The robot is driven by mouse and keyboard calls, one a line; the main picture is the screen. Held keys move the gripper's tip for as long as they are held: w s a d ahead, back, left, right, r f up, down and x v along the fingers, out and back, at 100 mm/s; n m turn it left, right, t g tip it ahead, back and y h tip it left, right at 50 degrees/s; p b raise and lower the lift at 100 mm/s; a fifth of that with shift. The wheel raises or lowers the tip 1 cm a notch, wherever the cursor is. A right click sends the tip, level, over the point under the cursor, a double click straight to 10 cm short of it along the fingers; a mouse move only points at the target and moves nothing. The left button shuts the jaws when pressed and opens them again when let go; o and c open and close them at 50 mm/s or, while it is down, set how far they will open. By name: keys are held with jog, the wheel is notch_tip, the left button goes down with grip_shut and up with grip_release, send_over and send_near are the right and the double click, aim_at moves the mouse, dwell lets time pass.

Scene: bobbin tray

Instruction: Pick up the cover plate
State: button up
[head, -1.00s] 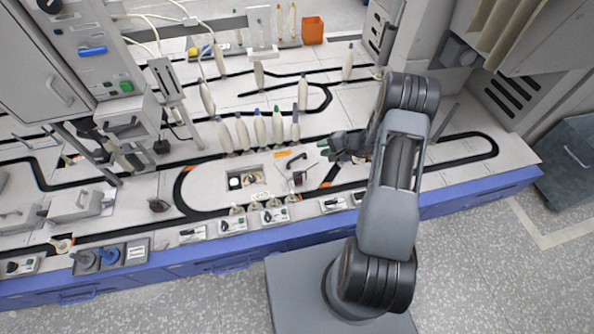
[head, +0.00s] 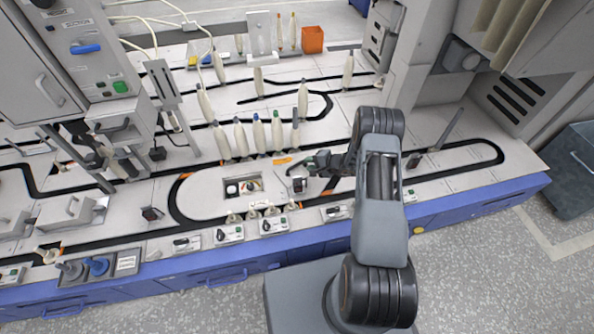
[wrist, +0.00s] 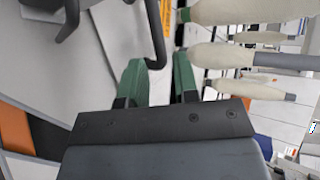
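The cover plate appears to be the light grey plate (wrist: 108,75) with a dark bent handle (wrist: 155,45) in the wrist view; I cannot tell for certain. My gripper (wrist: 157,65) has two green fingers standing apart. The handle's curved end shows in the gap between the fingertips, with no clear contact. In the head view my gripper (head: 316,162) is low over the worktable, just right of a small dark-handled piece (head: 298,184). That piece's plate is too small to make out there.
A rectangular recess (head: 228,199) with round parts lies left of the gripper. Several cream bobbins (head: 259,135) stand upright just behind it, close to the fingers in the wrist view. Small control boxes (head: 229,233) line the front edge. An orange bin (head: 312,40) stands at the back.

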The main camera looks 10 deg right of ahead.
aim_at(300, 164)
jog(key=b+x, duration=0.2)
jog(key=x, duration=0.3)
jog(key=shift+f, duration=0.2)
jog(key=shift+r, duration=0.1)
grip_shut()
